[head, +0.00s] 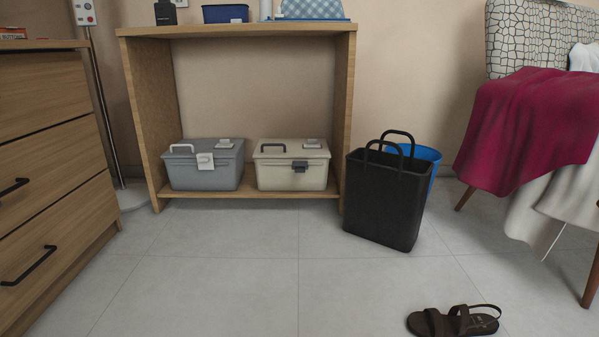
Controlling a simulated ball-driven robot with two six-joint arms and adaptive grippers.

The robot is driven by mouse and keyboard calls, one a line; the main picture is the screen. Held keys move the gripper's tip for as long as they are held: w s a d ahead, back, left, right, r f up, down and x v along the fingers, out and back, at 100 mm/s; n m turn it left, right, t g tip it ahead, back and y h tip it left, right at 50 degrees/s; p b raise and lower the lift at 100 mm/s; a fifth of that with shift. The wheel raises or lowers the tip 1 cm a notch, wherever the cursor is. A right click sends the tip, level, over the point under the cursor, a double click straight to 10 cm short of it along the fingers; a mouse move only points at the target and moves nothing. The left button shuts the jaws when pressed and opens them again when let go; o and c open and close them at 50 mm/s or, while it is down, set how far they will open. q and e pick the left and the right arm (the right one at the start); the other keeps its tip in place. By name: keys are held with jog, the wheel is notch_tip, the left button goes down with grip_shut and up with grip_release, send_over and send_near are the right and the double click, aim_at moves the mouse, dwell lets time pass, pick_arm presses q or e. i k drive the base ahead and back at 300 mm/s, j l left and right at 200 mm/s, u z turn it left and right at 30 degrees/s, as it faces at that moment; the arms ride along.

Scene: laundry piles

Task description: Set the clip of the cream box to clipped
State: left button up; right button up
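The cream box (275,178) stands on the low shelf of the wooden shelf unit, to the right of the grey box (185,178). Its lid is down and has a dark handle (272,147) on top at the left. A dark grey clip (300,167) is at the middle of its front, just under the lid's edge. At this size I cannot tell whether the clip is fastened. Neither of my grippers is in view.
The grey box has a white clip (205,161). A black handled basket (383,200) stands right of the unit (137,100), before a blue bin (429,155). A drawer chest (50,150) is at left, a draped chair (530,130) at right, a sandal (435,322) in front. Middle floor is clear.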

aim_at(298, 167)
jog(key=i+j+z, duration=0.15)
jog(key=i+j, duration=0.25)
jog(key=i+j+z, duration=0.1)
jog(key=i+j, duration=0.35)
jog(key=i, duration=0.15)
jog(key=i+j+z, duration=0.15)
jog(key=i+j, duration=0.3)
jog(key=i+j+z, duration=0.15)
jog(key=i+j, duration=0.3)
jog(key=j, duration=0.15)
jog(key=i+j+z, duration=0.1)
jog(key=i+j, duration=0.3)
jog(key=j, duration=0.2)
